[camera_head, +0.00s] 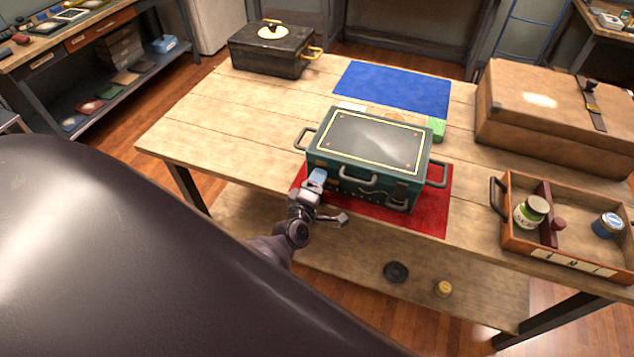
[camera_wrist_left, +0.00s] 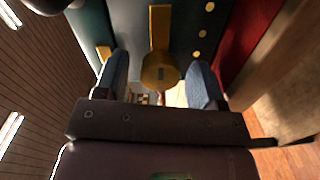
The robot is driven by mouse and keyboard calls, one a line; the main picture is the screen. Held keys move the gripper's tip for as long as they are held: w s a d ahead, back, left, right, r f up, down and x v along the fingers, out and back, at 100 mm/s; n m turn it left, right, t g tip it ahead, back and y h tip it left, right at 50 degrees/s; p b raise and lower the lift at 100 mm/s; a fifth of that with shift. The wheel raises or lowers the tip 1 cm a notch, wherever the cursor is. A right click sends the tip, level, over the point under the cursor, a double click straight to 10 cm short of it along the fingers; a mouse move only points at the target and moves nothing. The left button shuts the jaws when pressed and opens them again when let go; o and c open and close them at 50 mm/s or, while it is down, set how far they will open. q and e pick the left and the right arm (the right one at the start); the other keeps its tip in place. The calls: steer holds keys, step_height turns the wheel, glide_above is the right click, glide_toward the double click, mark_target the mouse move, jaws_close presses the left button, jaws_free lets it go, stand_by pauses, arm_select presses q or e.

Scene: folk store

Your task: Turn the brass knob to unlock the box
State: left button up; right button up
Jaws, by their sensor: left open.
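The teal metal box (camera_head: 365,145) with a dark lid and yellow trim stands on a red mat (camera_head: 432,218) at the table's front. My left gripper (camera_head: 331,197) is at the left part of the box's front face. The fingers are open, with gaps on both sides of the knob. In the head view my gripper hides the knob. My right gripper is not in view.
A black case (camera_head: 272,52) stands at the back left. A brown case (camera_head: 555,115) and an orange tray (camera_head: 575,262) with jars fill the right. The table's left part is clear.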

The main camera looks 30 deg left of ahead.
arm_select(q)
steer(key=v, duration=1)
steer(key=shift+s+b, duration=0.15)
steer(key=shift+b, duration=0.15)
stand_by(0.5)
steer(key=s+d+f+m+g+h, duration=0.1)
steer(key=s+m, duration=0.4)
steer(key=m, duration=0.5)
steer(key=s+d+f+m+g+h, duration=0.1)
steer(key=s+m+g+h, duration=0.2)
steer(key=m, duration=0.6)
steer(key=shift+s+m+g, duration=0.4)
steer(key=shift+s+g, duration=0.3)
steer(key=shift+s, duration=0.4)
